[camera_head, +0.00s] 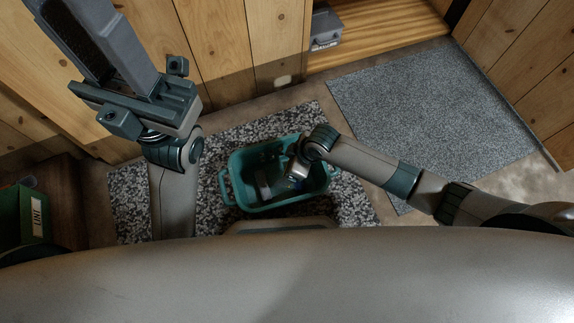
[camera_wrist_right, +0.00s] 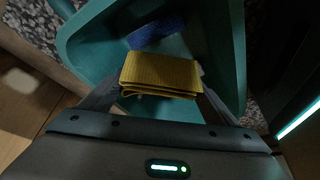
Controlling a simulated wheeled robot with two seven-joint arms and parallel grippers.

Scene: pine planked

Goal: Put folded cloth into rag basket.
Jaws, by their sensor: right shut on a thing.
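The teal rag basket (camera_head: 236,206) stands on the speckled rug in the head view. Its walls also show in the right wrist view (camera_wrist_right: 226,45). My right gripper (camera_head: 272,184) reaches down inside the basket opening. In the right wrist view it is shut on a yellow folded cloth (camera_wrist_right: 160,74), held between its two fingers. A blue item (camera_wrist_right: 157,32) lies in the basket beyond the cloth. I cannot tell whether the cloth touches the basket floor. My left gripper (camera_head: 100,45) is raised at the upper left, away from the basket; its jaw gap is unclear.
A green bin (camera_head: 22,215) with a white label stands at the far left. A grey mat (camera_head: 425,115) lies on the floor at the right. A grey box (camera_head: 325,27) sits on a wooden ledge at the back. Pine plank walls stand behind.

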